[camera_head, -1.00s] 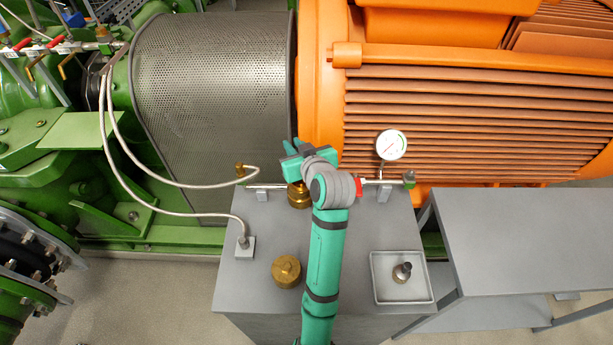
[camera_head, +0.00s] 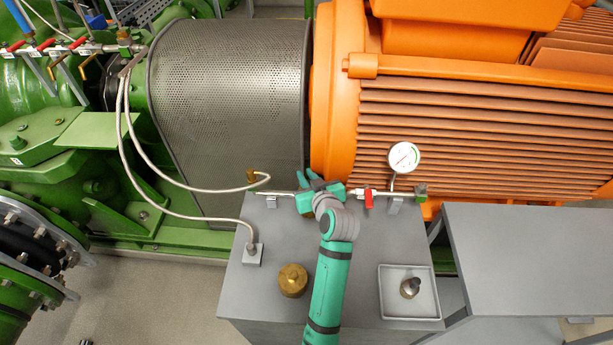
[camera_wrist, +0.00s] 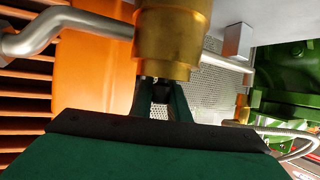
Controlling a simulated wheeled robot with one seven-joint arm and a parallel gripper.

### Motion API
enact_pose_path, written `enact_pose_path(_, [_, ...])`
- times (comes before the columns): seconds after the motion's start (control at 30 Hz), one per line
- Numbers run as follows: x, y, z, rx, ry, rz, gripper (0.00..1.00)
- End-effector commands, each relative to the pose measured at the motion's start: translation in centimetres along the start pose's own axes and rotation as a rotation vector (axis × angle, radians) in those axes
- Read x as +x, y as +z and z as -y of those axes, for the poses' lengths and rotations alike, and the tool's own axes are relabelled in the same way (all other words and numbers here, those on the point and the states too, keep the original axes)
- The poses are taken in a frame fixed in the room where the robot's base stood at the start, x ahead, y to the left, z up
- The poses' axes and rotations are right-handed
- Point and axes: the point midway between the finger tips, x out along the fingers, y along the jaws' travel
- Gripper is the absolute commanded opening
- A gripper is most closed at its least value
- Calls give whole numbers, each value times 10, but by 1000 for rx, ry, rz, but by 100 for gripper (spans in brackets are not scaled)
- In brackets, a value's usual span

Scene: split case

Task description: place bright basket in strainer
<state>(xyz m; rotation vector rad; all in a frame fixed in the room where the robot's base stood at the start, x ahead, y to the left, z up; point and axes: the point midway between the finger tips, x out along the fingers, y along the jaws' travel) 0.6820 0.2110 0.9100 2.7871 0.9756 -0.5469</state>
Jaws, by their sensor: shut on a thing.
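My gripper (camera_head: 316,186) is at the pipe line along the back of the grey cabinet top. It covers the brass strainer body there in the head view. In the wrist view, the brass strainer (camera_wrist: 172,45) fills the top middle, close to my fingertips (camera_wrist: 158,88). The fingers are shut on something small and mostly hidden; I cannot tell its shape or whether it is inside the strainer. No bright basket shows clearly. A brass cap (camera_head: 292,280) stands on the cabinet top. A small grey piece with a dark part (camera_head: 410,287) lies tilted in the square tray (camera_head: 432,310).
A pressure gauge (camera_head: 403,157) and a red valve handle (camera_head: 369,198) stand on the pipe right of my gripper. A braided hose (camera_head: 187,212) loops at the left. The orange motor (camera_head: 340,110) and perforated guard (camera_head: 225,90) are behind. The cabinet top between cap and tray is partly under my arm.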

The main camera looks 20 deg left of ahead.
Motion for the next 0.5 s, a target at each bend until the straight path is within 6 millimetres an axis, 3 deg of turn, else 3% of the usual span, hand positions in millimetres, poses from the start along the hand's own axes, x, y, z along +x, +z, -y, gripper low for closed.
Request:
enact_pose_path(0.33, [1, 4, -1, 2, 1, 1, 0])
enact_pose_path(0.37, [1, 5, -1, 2, 1, 2, 20])
enact_pose_path(0.4, [1, 5, -1, 2, 1, 2, 30])
enact_pose_path(0.5, [1, 5, -1, 2, 0, 3, 34])
